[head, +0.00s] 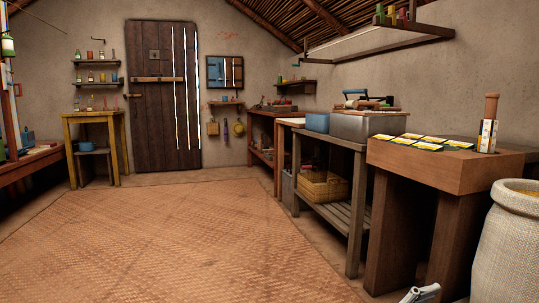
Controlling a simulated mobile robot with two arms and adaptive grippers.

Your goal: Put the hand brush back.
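I cannot make out a hand brush with certainty. A wooden-handled item (491,106) stands upright in or behind a small patterned box on the wooden block table (405,158) at the right; its lower part is hidden. Small tools hang on the back wall, among them a yellowish round-ended one (238,128), too small to identify. A pale grey piece of my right gripper or arm (420,294) shows at the bottom edge, low in front of the block table. Its fingertips are not clear, and I see nothing held. My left gripper is not in view.
Several dark and yellow packets (425,144) lie on the block table. A woven sack (508,250) stands at the right edge. A grey slatted bench (330,202) holds a wicker basket (322,187). The mat-covered floor (170,240) is clear up to the door (160,120).

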